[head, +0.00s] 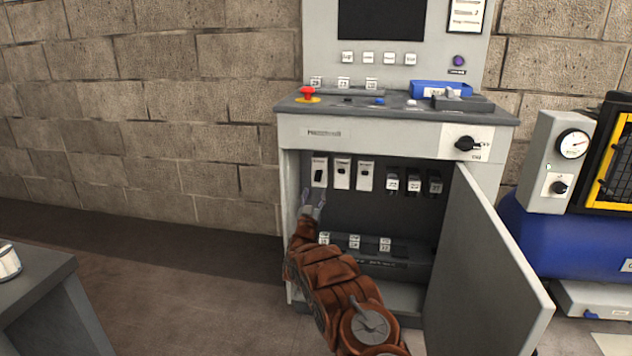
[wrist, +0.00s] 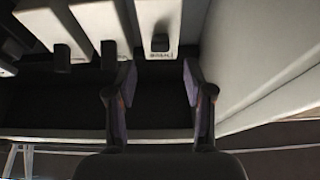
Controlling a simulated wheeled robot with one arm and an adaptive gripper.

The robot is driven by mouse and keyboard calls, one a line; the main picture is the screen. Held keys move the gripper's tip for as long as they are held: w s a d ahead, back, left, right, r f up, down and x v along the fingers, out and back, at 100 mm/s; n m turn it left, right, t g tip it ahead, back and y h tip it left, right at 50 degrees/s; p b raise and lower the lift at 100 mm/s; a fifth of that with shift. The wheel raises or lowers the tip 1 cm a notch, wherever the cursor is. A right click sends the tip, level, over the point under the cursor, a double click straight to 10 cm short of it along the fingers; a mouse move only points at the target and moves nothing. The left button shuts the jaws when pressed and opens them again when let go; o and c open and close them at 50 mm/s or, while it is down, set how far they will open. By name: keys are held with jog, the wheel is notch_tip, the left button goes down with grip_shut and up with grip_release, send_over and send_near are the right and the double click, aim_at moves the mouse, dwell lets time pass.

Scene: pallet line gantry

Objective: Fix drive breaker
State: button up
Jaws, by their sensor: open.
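The cabinet (head: 290,205) stands open. Three white breakers hang in a row at its upper left: the left breaker (head: 319,167), the middle breaker (head: 342,180) and the right breaker (head: 365,183). My gripper (head: 313,199) is open and empty just below the left breaker. In the wrist view, my gripper (wrist: 157,82) has its fingers apart, with the left breaker (wrist: 157,15) and its toggle (wrist: 160,42) ahead between them, not touching. The breaker labels are too small to read.
The cabinet door (head: 485,265) is swung open at the right. The cabinet's side wall (wrist: 265,60) is close beside my fingers in the wrist view. Several dark labelled units (head: 414,184) hang right of the breakers. A dark ledge (head: 370,262) lies below. A red button (head: 308,92) is on top.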

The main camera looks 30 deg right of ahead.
aim_at(317, 180)
jog(key=shift+b+x, duration=0.4)
jog(key=shift+x, duration=1.15)
jog(key=shift+w+d+r, duration=0.15)
jog(key=shift+w+d, duration=0.05)
jog(key=shift+w, duration=0.15)
jog(key=shift+b+x, duration=0.7)
jog(key=shift+x, duration=0.85)
jog(key=shift+d, duration=0.15)
jog(key=shift+w+r, duration=0.1)
jog(key=shift+r, duration=0.15)
grip_shut()
